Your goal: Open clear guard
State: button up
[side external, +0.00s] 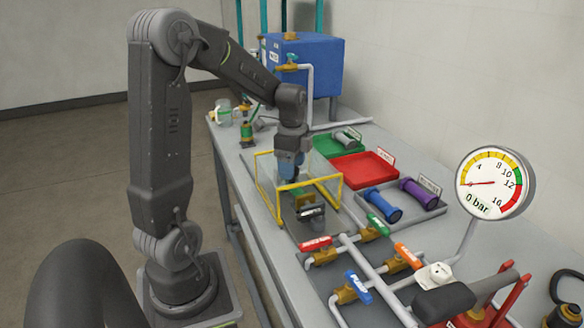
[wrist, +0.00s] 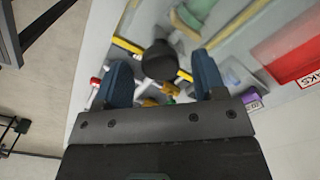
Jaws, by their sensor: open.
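The clear guard (side external: 320,179) is a see-through box with yellow edges on the bench, and it looks closed over a brass and dark fitting (side external: 306,204). Its yellow edges also show in the wrist view (wrist: 236,25). My gripper (side external: 289,172) points down at the guard's top, near its far side. In the wrist view the blue fingers (wrist: 160,72) are apart, with a dark round knob (wrist: 160,58) showing between and beyond them. I cannot tell whether the fingers touch the knob or the guard.
A red tray (side external: 364,168) and a green tray (side external: 335,146) lie behind the guard. Blue and purple cylinders sit in a grey tray (side external: 415,218) to the right. Pipes with coloured valve handles (side external: 358,286) and a gauge (side external: 495,183) stand nearer the camera.

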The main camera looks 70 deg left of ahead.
jog(key=shift+f, duration=0.55)
jog(key=shift+a, duration=0.1)
grip_shut()
